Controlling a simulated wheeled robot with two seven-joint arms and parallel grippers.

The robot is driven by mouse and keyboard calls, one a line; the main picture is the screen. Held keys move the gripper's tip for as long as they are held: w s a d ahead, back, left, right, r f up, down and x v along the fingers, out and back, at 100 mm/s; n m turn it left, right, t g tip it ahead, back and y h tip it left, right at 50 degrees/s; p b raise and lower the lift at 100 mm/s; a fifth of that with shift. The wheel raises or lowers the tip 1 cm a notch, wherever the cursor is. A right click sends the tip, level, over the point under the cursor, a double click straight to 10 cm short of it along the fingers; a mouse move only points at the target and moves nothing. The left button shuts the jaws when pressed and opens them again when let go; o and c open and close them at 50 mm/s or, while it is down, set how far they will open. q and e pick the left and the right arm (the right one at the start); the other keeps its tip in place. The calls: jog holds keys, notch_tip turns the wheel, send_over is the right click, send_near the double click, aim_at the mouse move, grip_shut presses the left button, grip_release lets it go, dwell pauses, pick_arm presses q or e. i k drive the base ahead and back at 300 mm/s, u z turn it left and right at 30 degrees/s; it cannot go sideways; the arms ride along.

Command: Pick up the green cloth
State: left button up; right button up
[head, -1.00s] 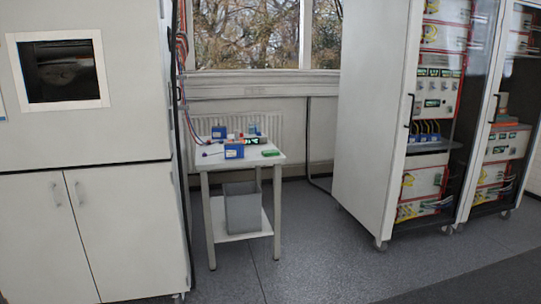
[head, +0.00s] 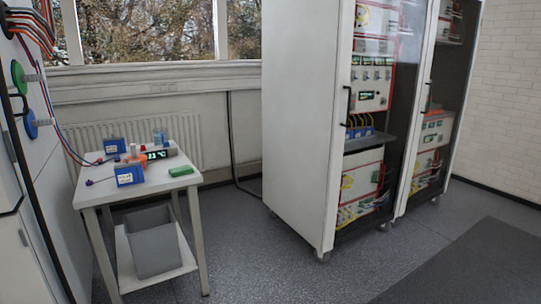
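The green cloth (head: 181,171) looks like a small folded green block. It lies flat on the white table (head: 107,191), near the table's right front corner. Nothing covers it. Neither of my grippers is in the head view.
Blue boxes (head: 129,175) and a grey device with a lit display (head: 158,155) share the tabletop. A grey bin (head: 152,243) stands on the lower shelf. A tall white cabinet (head: 300,120) stands to the right, a white unit (head: 40,170) to the left. Grey floor (head: 250,260) between is clear.

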aim_at(187, 170)
jog(key=u, duration=0.05)
jog(key=i, duration=2.25)
jog(key=u, duration=0.9)
